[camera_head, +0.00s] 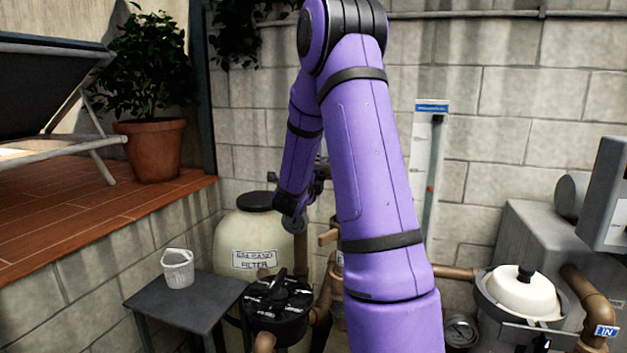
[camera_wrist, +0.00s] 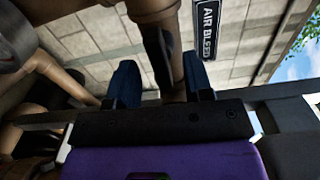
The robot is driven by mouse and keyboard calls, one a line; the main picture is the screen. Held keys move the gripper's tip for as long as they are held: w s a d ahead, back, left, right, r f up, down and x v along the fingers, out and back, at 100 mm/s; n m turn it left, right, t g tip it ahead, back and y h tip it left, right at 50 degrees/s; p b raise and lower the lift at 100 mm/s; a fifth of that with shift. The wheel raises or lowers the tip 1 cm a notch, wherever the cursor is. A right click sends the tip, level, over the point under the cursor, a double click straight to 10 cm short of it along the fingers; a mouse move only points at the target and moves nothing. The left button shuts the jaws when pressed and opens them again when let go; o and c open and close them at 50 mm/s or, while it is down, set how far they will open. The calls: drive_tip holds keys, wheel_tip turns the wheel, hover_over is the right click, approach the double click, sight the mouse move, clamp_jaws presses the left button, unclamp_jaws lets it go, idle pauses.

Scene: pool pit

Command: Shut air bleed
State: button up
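In the wrist view, an "AIR BLEED" label (camera_wrist: 206,28) hangs at the upper middle, beside a brown pipe (camera_wrist: 172,50). A dark lever-like piece (camera_wrist: 158,58) lies along the pipe; I take it for the air bleed handle. My gripper (camera_wrist: 160,78) is open, its two blue fingers apart, with the pipe and the dark piece showing in the gap. I cannot tell whether either finger touches them. In the head view, the wrist is near the top of the sand filter (camera_head: 256,259), and my purple arm hides most of the valve area.
A small grey table (camera_head: 190,308) with a white basket (camera_head: 178,268) stands left of the black multiport valve (camera_head: 278,305). A pump with a white lid (camera_head: 523,293), a gauge (camera_head: 461,329) and brown pipes are at right. A block wall (camera_head: 500,100) closes the back.

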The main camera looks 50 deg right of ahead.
drive_tip(key=shift+a, duration=0.1)
drive_tip(key=v, duration=0.7)
idle(0.7)
drive_tip(key=a+r+n+t+y, duration=0.35)
drive_tip(key=a+n+y, duration=0.25)
drive_tip(key=a+n, duration=0.4)
drive_tip(key=a+r+n+t+y, duration=0.2)
drive_tip(key=a+r+n+y, duration=0.4)
drive_tip(key=a, duration=0.6)
drive_tip(key=s+a+n+g+y, duration=0.2)
drive_tip(key=s+a+n, duration=0.3)
drive_tip(key=s, duration=0.6)
drive_tip(key=s+a+f+n+g+y, duration=0.1)
drive_tip(key=s+a+n+g, duration=0.3)
drive_tip(key=s+n, duration=0.6)
drive_tip(key=s+a+y, duration=0.1)
drive_tip(key=s, duration=0.1)
drive_tip(key=shift+s+a+n+g+y, duration=0.15)
drive_tip(key=shift+s+n+g+y, duration=0.1)
drive_tip(key=shift+n+g+y, duration=0.1)
